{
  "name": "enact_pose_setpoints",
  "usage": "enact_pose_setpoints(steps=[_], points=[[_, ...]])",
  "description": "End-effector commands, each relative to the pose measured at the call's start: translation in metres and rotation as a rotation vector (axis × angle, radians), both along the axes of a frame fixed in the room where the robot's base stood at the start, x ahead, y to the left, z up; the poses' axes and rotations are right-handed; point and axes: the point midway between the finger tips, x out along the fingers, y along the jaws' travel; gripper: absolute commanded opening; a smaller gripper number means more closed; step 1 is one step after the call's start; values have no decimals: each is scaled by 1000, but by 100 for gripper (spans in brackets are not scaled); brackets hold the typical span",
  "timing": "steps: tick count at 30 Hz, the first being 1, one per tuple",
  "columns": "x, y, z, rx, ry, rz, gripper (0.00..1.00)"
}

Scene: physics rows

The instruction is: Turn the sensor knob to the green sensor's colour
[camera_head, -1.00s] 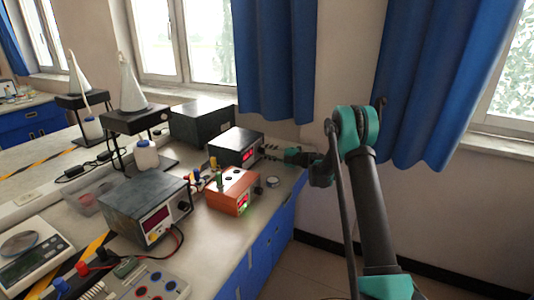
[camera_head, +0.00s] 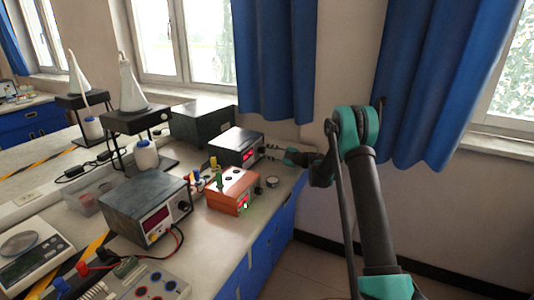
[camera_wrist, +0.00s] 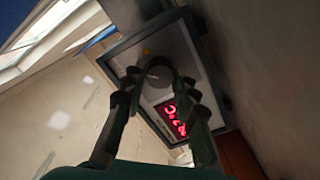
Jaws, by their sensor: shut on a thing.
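My gripper (camera_wrist: 158,82) is shut on a round grey knob (camera_wrist: 159,72) on the front panel of a dark instrument box (camera_head: 236,140). One finger lies on each side of the knob in the wrist view. The panel has red lit digits (camera_wrist: 175,121), partly behind a finger, and a small orange dot (camera_wrist: 146,51). In the head view my gripper (camera_head: 272,149) reaches the box's right side, and the knob is too small to make out. A green post (camera_head: 219,179) and a yellow one stand by the orange box (camera_head: 226,196). I cannot tell which is the sensor.
A larger grey power supply (camera_head: 147,195) with a red display and leads stands in front at left. A scale (camera_head: 30,255) is at far left. The bench's right edge is close below my arm.

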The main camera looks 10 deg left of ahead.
Motion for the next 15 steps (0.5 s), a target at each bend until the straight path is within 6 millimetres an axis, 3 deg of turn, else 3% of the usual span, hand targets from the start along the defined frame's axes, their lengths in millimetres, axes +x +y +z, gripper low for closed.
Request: enact_pose_setpoints(steps=[11,12,15], points=[[0,-2,-1,-1,5,-2,0],[0,-2,-1,-1,5,-2,30],[0,-1,-1,-1,5,-2,42]])
